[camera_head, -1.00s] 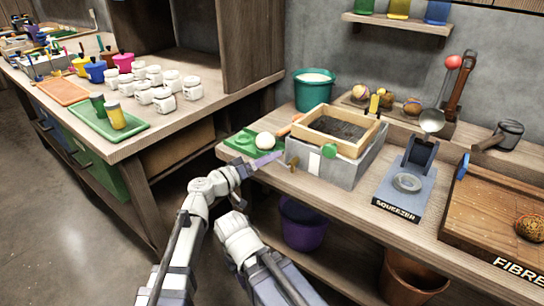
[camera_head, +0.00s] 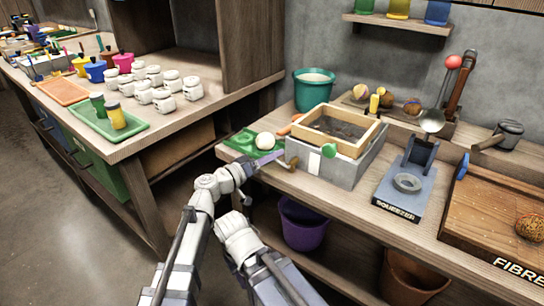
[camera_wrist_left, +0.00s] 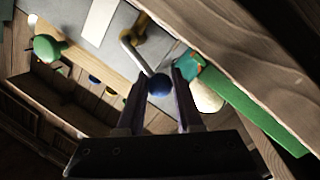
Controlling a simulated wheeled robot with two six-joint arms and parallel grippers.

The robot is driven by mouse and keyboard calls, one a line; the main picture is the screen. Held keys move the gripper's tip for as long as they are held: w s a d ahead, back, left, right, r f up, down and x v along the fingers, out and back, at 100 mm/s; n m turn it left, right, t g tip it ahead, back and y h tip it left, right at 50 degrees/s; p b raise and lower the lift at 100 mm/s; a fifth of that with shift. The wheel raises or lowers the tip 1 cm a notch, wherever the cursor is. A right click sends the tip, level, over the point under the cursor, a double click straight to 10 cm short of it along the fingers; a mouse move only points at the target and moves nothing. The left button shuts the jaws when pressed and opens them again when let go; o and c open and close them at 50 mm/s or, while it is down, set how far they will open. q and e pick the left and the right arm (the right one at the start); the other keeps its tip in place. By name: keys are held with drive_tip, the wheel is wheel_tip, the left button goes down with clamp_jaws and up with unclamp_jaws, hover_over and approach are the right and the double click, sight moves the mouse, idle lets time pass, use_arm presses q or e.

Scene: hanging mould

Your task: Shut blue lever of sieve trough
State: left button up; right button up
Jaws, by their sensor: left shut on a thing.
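The sieve trough (camera_head: 340,172) is a grey box on the bench with a wooden sieve frame (camera_head: 367,140) on top and a green knob (camera_head: 329,151) at its front. A brass tap (camera_head: 291,167) sits at its left front corner. In the left wrist view, a pale bent lever rod (camera_wrist_left: 133,52) runs from the brass fitting (camera_wrist_left: 152,32) to a blue lever knob (camera_wrist_left: 159,85). My left gripper (camera_head: 270,158) is at the trough's left side. Its two fingers (camera_wrist_left: 160,92) are shut on the blue knob. My right gripper is out of view.
A green tray (camera_head: 240,142) with a white ball (camera_head: 265,140) lies close left of the trough. A teal bucket (camera_head: 314,92) stands behind, and the squeezer (camera_head: 402,195) stands to the right. A purple bucket (camera_head: 302,222) is under the bench.

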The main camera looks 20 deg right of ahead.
use_arm(q)
clamp_jaws()
idle(0.7)
